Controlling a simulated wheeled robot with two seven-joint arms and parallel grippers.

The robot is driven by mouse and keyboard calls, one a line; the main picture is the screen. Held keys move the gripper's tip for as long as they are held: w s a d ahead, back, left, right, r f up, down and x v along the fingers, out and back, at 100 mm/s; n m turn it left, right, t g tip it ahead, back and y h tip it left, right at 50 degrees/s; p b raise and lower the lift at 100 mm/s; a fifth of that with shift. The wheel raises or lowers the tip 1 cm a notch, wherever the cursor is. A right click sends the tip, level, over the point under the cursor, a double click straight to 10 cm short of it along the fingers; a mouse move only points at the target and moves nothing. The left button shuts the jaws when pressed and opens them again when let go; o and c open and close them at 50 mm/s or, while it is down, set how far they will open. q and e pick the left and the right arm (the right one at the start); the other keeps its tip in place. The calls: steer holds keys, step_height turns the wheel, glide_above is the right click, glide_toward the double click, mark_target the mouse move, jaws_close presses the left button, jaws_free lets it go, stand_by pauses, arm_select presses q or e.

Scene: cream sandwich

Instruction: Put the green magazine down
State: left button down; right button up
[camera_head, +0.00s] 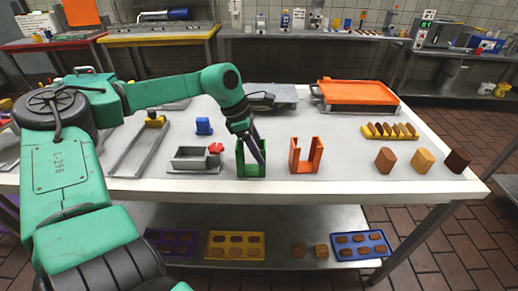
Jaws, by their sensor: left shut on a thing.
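The green magazine (252,171) is an upright, U-shaped holder near the front edge of the white table. My left gripper (258,158) reaches down to it from above and is shut on it. The fingers cover part of the magazine's right side. The magazine's base looks to be at the table surface, but I cannot tell whether it touches. An orange magazine (305,160) of like shape stands just to the right, apart from it. My right gripper is not in view.
A grey metal fixture (194,160) with a red knob (215,148) lies to the left. A blue block (204,126) sits behind it. Brown and tan pieces (422,160) stand at the right, near a yellow rack (389,132). An orange-topped tray (357,93) is at the back. Free table lies right of the orange magazine.

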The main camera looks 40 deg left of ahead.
arm_select(q)
steer(key=shift+f, duration=0.15)
steer(key=shift+c, duration=2.1)
jaws_free()
steer(key=o, duration=0.3)
steer(key=shift+r, duration=0.3)
steer(key=shift+a+r, duration=0.15)
steer(key=shift+r, duration=0.15)
steer(key=v, duration=1.1)
steer(key=shift+s, duration=0.2)
